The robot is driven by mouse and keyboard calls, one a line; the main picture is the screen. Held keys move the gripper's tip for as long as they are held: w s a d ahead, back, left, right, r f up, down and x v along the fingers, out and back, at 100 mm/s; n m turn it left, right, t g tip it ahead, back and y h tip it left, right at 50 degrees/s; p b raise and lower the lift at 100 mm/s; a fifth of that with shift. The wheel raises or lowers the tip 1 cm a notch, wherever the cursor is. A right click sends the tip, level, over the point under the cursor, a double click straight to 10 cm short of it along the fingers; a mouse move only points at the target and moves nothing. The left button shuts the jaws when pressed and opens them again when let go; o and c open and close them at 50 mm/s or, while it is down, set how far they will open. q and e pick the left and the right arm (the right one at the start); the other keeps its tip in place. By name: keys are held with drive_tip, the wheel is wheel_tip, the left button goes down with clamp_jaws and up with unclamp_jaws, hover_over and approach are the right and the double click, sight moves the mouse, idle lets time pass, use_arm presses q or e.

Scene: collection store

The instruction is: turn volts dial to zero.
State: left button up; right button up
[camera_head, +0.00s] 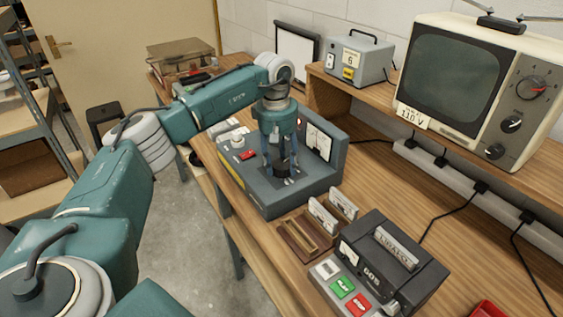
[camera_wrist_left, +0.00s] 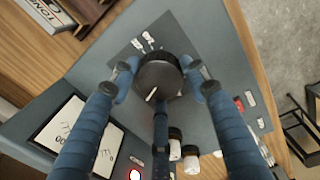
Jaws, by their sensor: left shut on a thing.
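The volts dial is a black round knob (camera_wrist_left: 160,75) on the sloping top of a grey instrument box (camera_head: 272,200). A white pointer line on it points down and left in the left wrist view. Small white labels (camera_wrist_left: 146,42) lie beyond the knob, too small to read. My left gripper (camera_head: 281,168) comes down from above, its blue fingers shut around the knob. In the head view the fingers partly hide the knob. The box's upright panel carries a white meter (camera_head: 318,141), also in the left wrist view (camera_wrist_left: 78,140). My right gripper is not in view.
A red switch (camera_head: 247,154) and white knobs sit on the box's left side. A dark device (camera_head: 415,258) with green and red buttons and wooden card holders (camera_head: 300,238) stand in front. A television (camera_head: 455,75) and a grey case (camera_head: 360,60) stand on the raised shelf behind.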

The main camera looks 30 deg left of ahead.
use_arm(q)
drive_tip(key=shift+s, duration=0.1)
drive_tip(key=n, duration=0.5)
drive_tip(key=shift+d+p, duration=0.15)
drive_tip(key=shift+p, duration=0.2)
drive_tip(key=n, duration=0.5)
drive_tip(key=shift+n+y+p, duration=0.3)
drive_tip(key=shift+y, duration=0.1)
drive_tip(key=n, duration=0.5)
drive_tip(key=shift+d, duration=0.1)
drive_tip(key=n, duration=0.3)
drive_tip(key=n+p, duration=0.1)
drive_tip(key=n, duration=0.1)
drive_tip(key=shift+w+n, duration=0.2)
drive_tip(key=shift+n, duration=0.2)
drive_tip(key=o, duration=1.2)
drive_tip(key=shift+w, duration=0.1)
drive_tip(key=shift+c, duration=0.2)
